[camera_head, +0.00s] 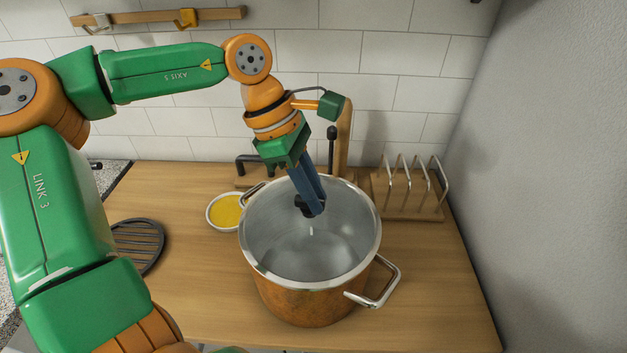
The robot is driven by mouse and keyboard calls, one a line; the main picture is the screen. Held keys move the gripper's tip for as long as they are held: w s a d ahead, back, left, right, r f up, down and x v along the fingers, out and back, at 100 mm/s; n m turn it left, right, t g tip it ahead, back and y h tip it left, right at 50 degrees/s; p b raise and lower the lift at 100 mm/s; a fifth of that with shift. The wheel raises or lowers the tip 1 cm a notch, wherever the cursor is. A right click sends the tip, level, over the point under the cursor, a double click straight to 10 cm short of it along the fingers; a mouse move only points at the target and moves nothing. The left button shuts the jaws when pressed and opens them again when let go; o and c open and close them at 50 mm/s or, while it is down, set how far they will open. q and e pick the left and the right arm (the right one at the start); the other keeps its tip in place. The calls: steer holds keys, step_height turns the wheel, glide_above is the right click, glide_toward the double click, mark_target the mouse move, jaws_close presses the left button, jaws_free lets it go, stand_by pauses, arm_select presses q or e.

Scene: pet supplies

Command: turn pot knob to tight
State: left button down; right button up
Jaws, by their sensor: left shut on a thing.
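A large pot (315,300) with a brownish-orange outer wall and a steel rim stands on the wooden counter. Its inside shows grey and shiny, and I cannot tell clearly whether a glass lid covers it. My right gripper is not in view.
A yellow-filled bowl (226,211) stands left of the pot, near a dark round trivet (138,245). A wire rack (414,190) on a wooden base stands behind right. A side handle (377,287) sticks out front right. The counter (440,285) is clear at right.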

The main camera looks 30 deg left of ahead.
arm_select(q)
steer(key=m+g+p, duration=0.1)
steer(key=m, duration=0.1)
steer(key=shift+s+m, duration=0.1)
steer(key=shift+m, duration=0.3)
steer(key=m+g, duration=0.1)
steer(key=m, duration=0.2)
steer(key=shift+s+m+p, duration=0.15)
steer(key=shift+m+p, duration=0.15)
steer(key=m+g, duration=0.1)
steer(key=m, duration=0.2)
steer(key=shift+s+m+g, duration=0.1)
steer(key=shift+m+g, duration=0.2)
steer(key=shift+g, duration=0.1)
steer(key=shift+a+f+m+g+y+p, duration=0.1)
steer(key=shift+m+g+y+p, duration=0.55)
steer(key=shift+m, duration=1.25)
steer(key=shift+s+m+b, duration=0.1)
steer(key=shift+m+b, duration=0.2)
steer(key=c, duration=0.8)
jaws_free()
